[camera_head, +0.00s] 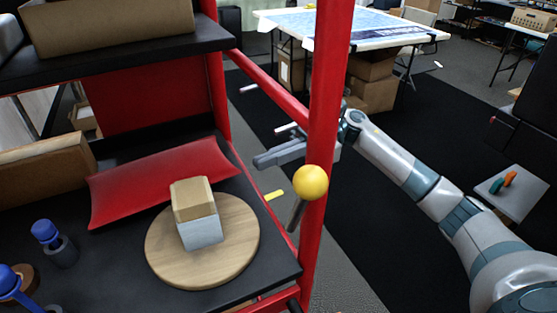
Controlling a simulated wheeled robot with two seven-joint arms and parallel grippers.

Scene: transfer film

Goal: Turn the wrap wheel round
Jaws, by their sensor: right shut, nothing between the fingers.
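The round wooden wheel (165,255) lies flat on the black shelf of the red frame. A block (199,232), tan on top and grey-white below, stands on it. A yellow ball knob (310,182) on a short grey rod shows in front of the red post; I cannot tell what the rod is fixed to. My right gripper (262,158) is shut and empty, behind the knob and to its upper left, pointing left. The red post hides part of its wrist. It looks apart from the wheel and block. My left gripper is not in view.
The red post (326,110) rises between my right arm and the shelf. A curved red piece (150,180) lies behind the wheel. Blue-capped items (45,232) stand at the left. A black upper shelf (130,47) hangs overhead. Dark floor is open at the right.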

